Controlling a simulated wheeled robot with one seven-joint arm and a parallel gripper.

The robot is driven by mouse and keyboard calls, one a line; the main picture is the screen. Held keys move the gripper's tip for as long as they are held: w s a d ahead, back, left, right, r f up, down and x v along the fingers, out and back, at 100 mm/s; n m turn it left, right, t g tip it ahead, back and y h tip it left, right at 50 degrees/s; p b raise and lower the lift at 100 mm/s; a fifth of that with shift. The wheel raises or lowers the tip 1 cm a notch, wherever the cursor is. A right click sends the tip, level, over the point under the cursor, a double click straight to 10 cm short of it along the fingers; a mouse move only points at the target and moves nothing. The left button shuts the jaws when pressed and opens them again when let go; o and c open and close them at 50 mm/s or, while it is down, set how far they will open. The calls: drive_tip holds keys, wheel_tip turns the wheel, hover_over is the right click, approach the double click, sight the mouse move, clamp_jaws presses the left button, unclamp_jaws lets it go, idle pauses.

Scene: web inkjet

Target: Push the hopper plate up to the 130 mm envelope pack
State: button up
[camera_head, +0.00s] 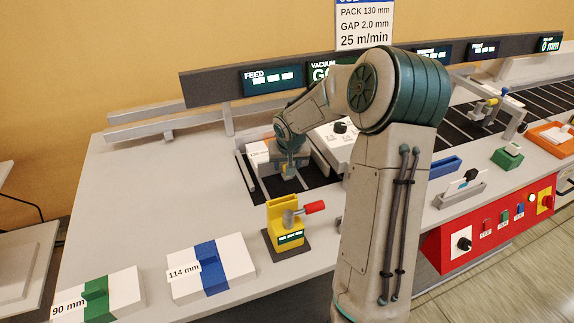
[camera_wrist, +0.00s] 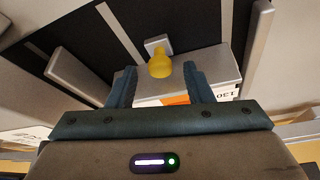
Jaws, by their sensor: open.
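The 130 mm envelope pack (camera_head: 258,153) sits in the dark hopper bed on the table, white with a label. In the wrist view its orange band and label (camera_wrist: 223,94) show between and beside my fingers, partly hidden by the gripper body. A grey slab (camera_wrist: 218,62), which looks like the hopper plate, lies along the pack; I cannot tell whether they touch. A yellow knob (camera_wrist: 160,66) on a small pale block stands between my fingertips. My gripper (camera_wrist: 159,76) is open, with a finger on either side of the knob. In the head view my gripper (camera_head: 289,172) is over the hopper, hiding much of the plate.
A yellow device with a red handle (camera_head: 286,224) stands in front of the hopper. The 114 mm pack (camera_head: 236,264) and 90 mm pack (camera_head: 125,290) lie at the front left. Grey side rails (camera_head: 246,179) border the hopper bed. A dial box (camera_head: 331,140) stands to its right.

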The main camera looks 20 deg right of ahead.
drive_tip(key=shift+w+f, duration=0.1)
drive_tip(key=shift+f, duration=0.2)
drive_tip(key=c, duration=0.8)
drive_tip(key=shift+o, duration=0.2)
drive_tip(key=shift+w+b, duration=0.2)
drive_tip(key=shift+b, duration=0.15)
drive_tip(key=shift+r, duration=0.1)
drive_tip(key=o, duration=0.8)
drive_tip(key=shift+c, duration=0.2)
